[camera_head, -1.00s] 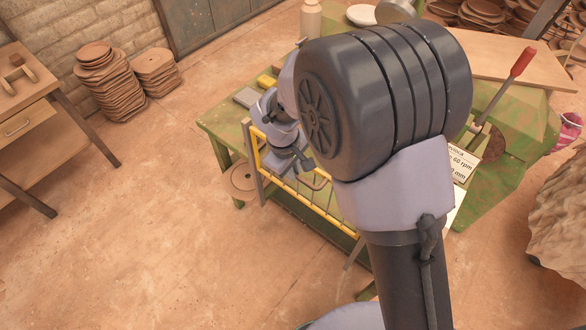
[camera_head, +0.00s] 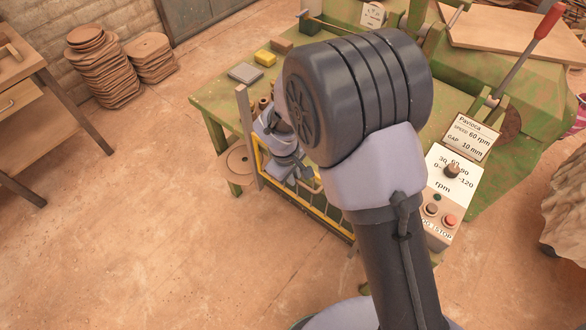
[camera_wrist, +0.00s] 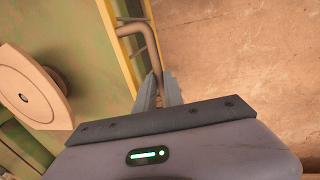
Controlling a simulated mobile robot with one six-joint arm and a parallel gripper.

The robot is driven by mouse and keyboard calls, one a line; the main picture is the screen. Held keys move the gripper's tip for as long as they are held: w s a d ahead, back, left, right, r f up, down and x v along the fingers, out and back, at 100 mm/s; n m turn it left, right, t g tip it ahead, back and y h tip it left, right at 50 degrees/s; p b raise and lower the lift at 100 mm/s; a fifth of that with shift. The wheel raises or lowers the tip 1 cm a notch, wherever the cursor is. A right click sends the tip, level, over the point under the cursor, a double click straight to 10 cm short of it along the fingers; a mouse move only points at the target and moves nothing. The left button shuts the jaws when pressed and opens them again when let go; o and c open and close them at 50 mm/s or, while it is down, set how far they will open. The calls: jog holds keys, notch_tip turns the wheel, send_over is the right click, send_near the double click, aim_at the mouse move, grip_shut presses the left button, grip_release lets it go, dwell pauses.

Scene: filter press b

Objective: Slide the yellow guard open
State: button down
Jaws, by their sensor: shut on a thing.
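The yellow guard (camera_head: 330,222), a framed barred panel, hangs at the front of the green machine. Its left side is beside an upright post (camera_head: 246,125), which rises well above the guard's top. A bent brown handle (camera_wrist: 147,42) on the guard shows in the wrist view; it also shows in the head view (camera_head: 314,184). My gripper (camera_wrist: 160,78) is shut on the handle, with its fingers around the handle's near end. In the head view my arm hides part of the guard, and my gripper (camera_head: 303,174) shows small beside it.
The green table (camera_head: 215,101) carries a yellow block (camera_head: 265,57) and a grey block (camera_head: 245,73). A control panel (camera_head: 447,185) with a knob and buttons is on the right.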

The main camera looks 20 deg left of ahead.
notch_tip(320, 180, down, 8)
jog(key=b, duration=0.4)
jog(key=shift+r, duration=0.15)
jog(key=c, duration=1.5)
grip_release()
jog(key=shift+o, duration=0.2)
jog(key=shift+r, duration=0.15)
jog(key=s+r+p, duration=0.1)
jog(key=r+p, duration=0.2)
jog(key=r, duration=0.5)
jog(key=s+a+r+p, duration=0.1)
jog(key=s+r+p, duration=0.1)
jog(key=r, duration=0.6)
jog(key=shift+a+r+p, duration=0.15)
jog(key=shift+r+p, duration=0.25)
jog(key=shift+p, duration=0.15)
jog(key=shift+s, duration=0.1)
